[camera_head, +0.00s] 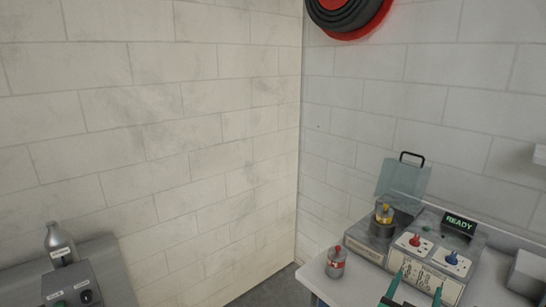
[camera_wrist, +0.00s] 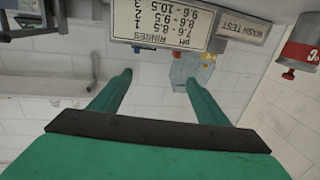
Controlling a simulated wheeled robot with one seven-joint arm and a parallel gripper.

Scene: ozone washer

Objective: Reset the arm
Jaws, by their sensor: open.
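The ozone washer (camera_head: 440,262) stands on a white table at the lower right of the head view. Its lid (camera_head: 402,180) is raised, its display (camera_head: 460,223) reads READY, and a red knob and a blue knob sit on its front. A container with a yellow top (camera_head: 383,213) is at its opening. My green gripper (camera_head: 416,291) is open and empty in front of the washer. In the wrist view, both fingers (camera_wrist: 159,85) are apart with nothing between them.
A grey canister with a red band (camera_head: 336,263) stands on the table (camera_head: 318,278) left of the washer. A grey unit with a metal bottle (camera_head: 60,243) is at lower left. The wrist view shows a RINSES placard (camera_wrist: 160,22), inverted. White block walls meet behind.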

